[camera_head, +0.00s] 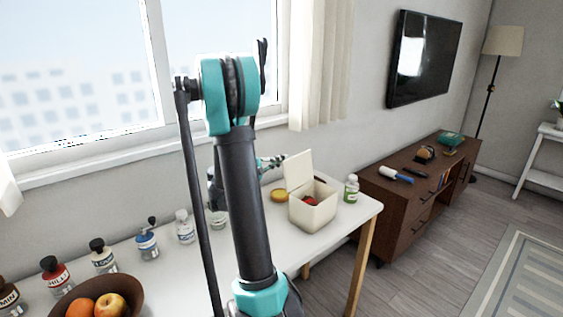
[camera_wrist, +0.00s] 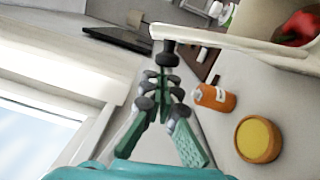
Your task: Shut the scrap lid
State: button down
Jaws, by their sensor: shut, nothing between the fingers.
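The cream scrap box (camera_head: 312,212) stands near the right end of the white table with its lid (camera_head: 298,170) raised upright at its back left. Something red (camera_head: 310,201) lies inside, and it also shows in the wrist view (camera_wrist: 300,28). My gripper (camera_head: 282,159) is just left of the lid, near its upper edge. In the wrist view my gripper (camera_wrist: 168,55) is shut and empty, with its tips by the near end of the lid's pale edge (camera_wrist: 230,42). I cannot tell whether they touch it.
A round yellow-topped jar (camera_head: 280,195) stands left of the box, and a green-labelled bottle (camera_head: 351,188) to its right. Several bottles and a brown fruit bowl (camera_head: 107,292) are at the table's left. A brown cabinet (camera_head: 412,192) stands beyond the table.

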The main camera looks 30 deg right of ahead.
aim_at(302, 161)
jog(key=s+d+r+m+y, duration=0.2)
jog(key=s+r+m, duration=0.1)
jog(key=s+m, duration=0.6)
jog(key=s+d+f+m+t+y, duration=0.1)
jog(key=s+f+m+t, duration=0.2)
jog(key=s+f+m, duration=0.3)
jog(key=shift+s+f+m+t, duration=0.3)
jog(key=shift+s+f+m, duration=0.1)
jog(key=shift+s+m, duration=0.95)
jog(key=shift+d, duration=0.1)
